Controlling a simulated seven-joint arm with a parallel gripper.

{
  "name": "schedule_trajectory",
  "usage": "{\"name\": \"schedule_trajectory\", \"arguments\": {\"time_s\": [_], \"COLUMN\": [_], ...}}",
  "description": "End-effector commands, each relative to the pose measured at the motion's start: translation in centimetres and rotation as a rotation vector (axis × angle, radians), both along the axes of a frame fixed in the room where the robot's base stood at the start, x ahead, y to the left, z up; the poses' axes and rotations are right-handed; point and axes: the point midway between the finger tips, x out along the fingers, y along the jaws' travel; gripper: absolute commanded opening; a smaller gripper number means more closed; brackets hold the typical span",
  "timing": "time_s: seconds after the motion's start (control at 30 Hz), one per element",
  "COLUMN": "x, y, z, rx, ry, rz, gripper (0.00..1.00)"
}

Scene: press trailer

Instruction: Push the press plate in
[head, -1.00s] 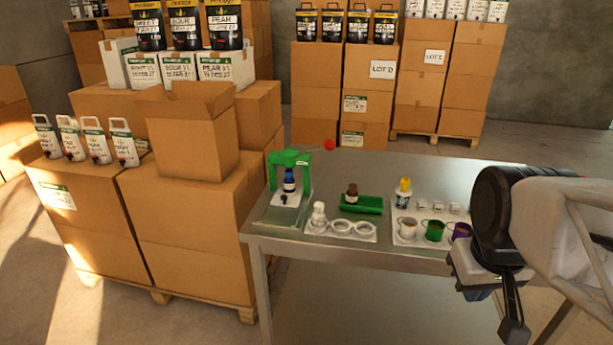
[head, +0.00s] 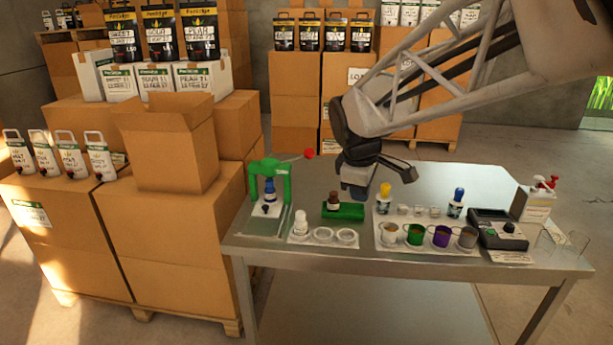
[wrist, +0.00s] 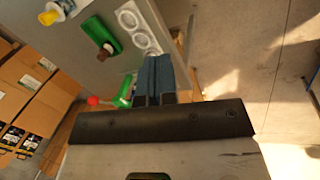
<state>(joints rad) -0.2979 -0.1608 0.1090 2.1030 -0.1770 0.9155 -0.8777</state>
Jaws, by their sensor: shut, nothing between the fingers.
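The green press (head: 286,186) stands at the left end of the metal table, with a lever ending in a red knob (head: 308,154) reaching right. A blue bottle-like piece (head: 269,190) is upright inside its frame. I cannot clearly make out the press plate. My gripper (head: 357,188) is over the table, right of the press and apart from it, behind the green block. In the wrist view its blue-grey fingers (wrist: 155,75) are shut and empty. There the green press (wrist: 123,90) is partly hidden behind the fingers, and the red knob (wrist: 93,101) shows left of them.
A green block with a brown bottle (head: 334,200) and a white ring tray (head: 323,241) lie between press and cups. A tray of several cups (head: 384,246), a dark device (head: 497,229) and pump bottles (head: 537,204) stand farther right. Stacked boxes (head: 173,145) rise left of the table.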

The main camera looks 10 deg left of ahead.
Motion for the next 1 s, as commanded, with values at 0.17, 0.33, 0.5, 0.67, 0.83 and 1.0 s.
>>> {"name": "schedule_trajectory", "arguments": {"time_s": [0.17, 0.33, 0.5, 0.67, 0.83, 1.0], "x": [3.9, 7.1, 10.1, 12.5, 14.8, 16.7], "y": [4.0, 8.1, 12.4, 16.6, 21.5, 26.4], "z": [-0.9, -2.0, -3.3, -4.9, -6.9, -9.3], "rx": [-0.053, -0.104, -0.155, -0.202, -0.255, -0.308], "ry": [0.015, 0.027, 0.041, 0.054, 0.068, 0.083], "rz": [0.191, 0.372, 0.553, 0.724, 0.905, 1.085], "gripper": [0.0, 0.0, 0.0, 0.0, 0.0, 0.0]}}
